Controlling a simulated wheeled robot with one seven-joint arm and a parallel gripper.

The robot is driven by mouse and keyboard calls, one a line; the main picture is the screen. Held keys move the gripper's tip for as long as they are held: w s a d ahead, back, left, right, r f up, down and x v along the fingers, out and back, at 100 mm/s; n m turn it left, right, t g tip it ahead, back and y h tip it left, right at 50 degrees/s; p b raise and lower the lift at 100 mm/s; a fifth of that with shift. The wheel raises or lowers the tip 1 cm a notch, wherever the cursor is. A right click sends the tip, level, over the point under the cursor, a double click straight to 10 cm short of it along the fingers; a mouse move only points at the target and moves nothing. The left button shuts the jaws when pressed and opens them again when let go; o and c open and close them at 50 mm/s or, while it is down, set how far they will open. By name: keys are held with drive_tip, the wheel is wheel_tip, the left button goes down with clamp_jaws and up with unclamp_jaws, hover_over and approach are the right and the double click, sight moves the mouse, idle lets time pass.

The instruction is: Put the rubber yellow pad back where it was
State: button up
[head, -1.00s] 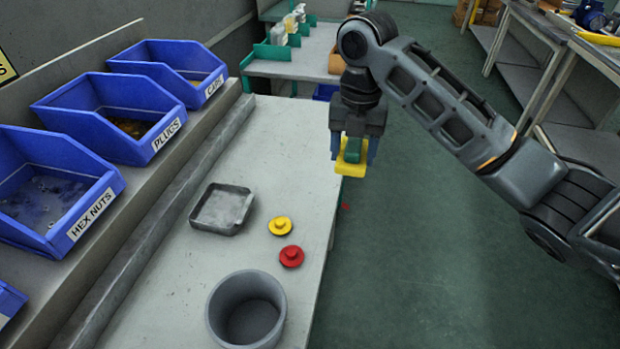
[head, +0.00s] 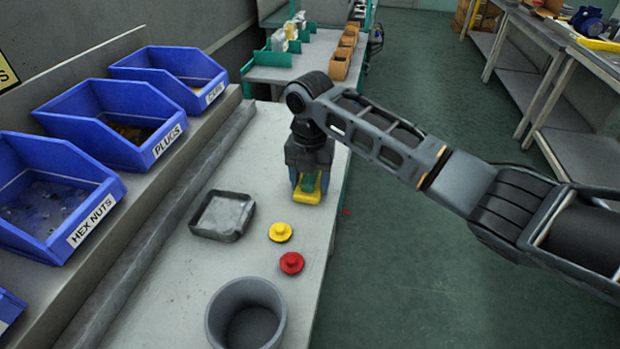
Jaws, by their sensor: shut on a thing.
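My gripper (head: 309,181) points down over the far right part of the grey workbench, its fingers shut on a yellow pad (head: 307,197) with a green block on top. The pad is close above or at the bench top; I cannot tell whether it touches. A small round yellow piece with a knob (head: 281,232) lies on the bench nearer to me, apart from the gripper. A similar red piece (head: 291,263) lies just below it in the picture.
A shallow grey tray (head: 222,216) and a round grey bin (head: 246,318) stand on the bench (head: 165,290). Blue bins labelled hex nuts (head: 85,220), plugs (head: 165,140) and caps (head: 213,92) line the left side. The bench between tray and gripper is clear.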

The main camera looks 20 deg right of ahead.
drive_tip(key=o, duration=1)
drive_tip(key=shift+f, duration=0.1)
wheel_tip(320, 180, up, 12)
drive_tip(key=shift+r+b, duration=0.15)
drive_tip(key=shift+b, duration=0.15)
